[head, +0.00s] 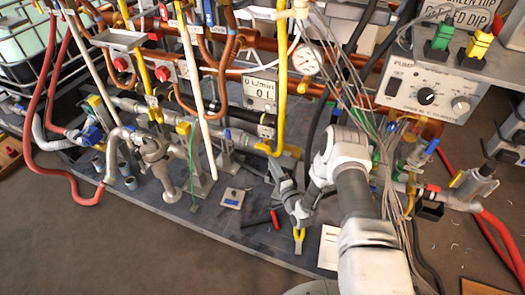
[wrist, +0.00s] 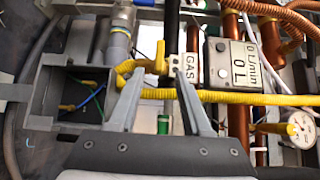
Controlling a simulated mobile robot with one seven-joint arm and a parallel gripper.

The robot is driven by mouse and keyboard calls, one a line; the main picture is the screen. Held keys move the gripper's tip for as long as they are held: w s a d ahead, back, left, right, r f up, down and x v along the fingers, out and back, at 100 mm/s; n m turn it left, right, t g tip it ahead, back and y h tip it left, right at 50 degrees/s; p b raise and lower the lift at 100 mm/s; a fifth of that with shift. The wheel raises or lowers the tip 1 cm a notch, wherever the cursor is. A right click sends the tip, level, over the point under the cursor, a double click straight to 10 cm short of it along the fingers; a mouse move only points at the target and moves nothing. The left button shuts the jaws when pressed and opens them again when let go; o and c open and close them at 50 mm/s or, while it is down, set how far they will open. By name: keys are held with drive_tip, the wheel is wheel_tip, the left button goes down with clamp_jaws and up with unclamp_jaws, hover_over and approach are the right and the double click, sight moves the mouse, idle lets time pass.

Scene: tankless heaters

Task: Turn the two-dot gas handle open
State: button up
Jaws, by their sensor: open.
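My gripper (head: 285,187) is open and empty in the head view, low over the dark base plate, just in front of the yellow gas pipe (head: 282,95). In the wrist view the two fingers of my gripper (wrist: 159,82) point at the yellow pipe and its elbow. A yellow handle (wrist: 160,57) lies just beyond and between the fingertips, with no contact visible. A GAS label (wrist: 188,72) sits by the right fingertip. The handle (head: 263,147) looks small in the head view. I cannot make out the dots marking it.
The flow meter box (wrist: 230,65) reading 0 L stands beside the label. A round gauge (head: 308,62), hanging wires and copper pipes crowd the area. A grey open box (wrist: 70,95) is left in the wrist view. Bare floor (head: 120,250) lies in front of the base plate.

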sight(264, 150)
drive_tip(key=b+x, duration=0.3)
drive_tip(key=x, duration=0.7)
drive_tip(key=shift+w, duration=0.1)
clamp_jaws()
